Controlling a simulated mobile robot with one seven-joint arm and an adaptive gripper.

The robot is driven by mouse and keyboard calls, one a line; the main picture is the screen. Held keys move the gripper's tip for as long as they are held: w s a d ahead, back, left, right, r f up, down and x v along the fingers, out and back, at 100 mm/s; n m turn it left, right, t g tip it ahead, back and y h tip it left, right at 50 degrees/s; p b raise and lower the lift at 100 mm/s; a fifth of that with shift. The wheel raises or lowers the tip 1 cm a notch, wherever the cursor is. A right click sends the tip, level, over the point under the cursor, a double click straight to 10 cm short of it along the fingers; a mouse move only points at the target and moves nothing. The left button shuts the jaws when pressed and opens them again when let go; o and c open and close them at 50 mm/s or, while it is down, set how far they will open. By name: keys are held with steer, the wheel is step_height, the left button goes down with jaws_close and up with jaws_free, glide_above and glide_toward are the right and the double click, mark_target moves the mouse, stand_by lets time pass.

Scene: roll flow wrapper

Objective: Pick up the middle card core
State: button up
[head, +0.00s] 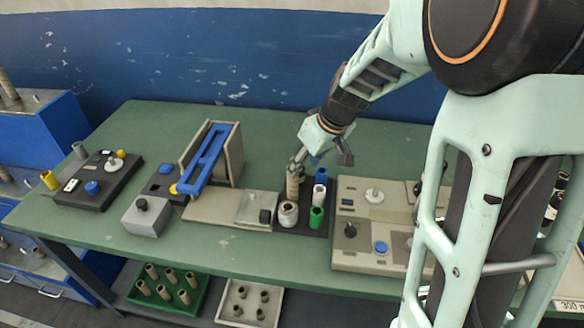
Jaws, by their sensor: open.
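A brown, card-coloured core (292,188) stands upright on a dark base plate (322,231) near the middle of the green table. My gripper (297,164) is open and points down at the top of this core. Whether its fingers are around the core or just above it, I cannot tell. A white roll (288,213) stands directly in front of the core and hides its foot. A white cylinder (319,194), a green one (316,218) and a blue one (321,176) stand close to its right.
Left of the cores is a beige machine with a blue frame (207,157). On the right is a beige control panel (352,258). Below the table, a green crate (138,301) and a white tray (223,317) hold several brown cores.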

mark_target(293, 184)
steer(key=shift+n, duration=0.3)
steer(key=x, duration=1.1)
steer(key=shift+s+a+f, duration=0.1)
steer(key=shift+s+f, duration=0.05)
steer(key=shift+s, duration=0.15)
steer(key=c, duration=1)
steer(key=shift+c, duration=0.2)
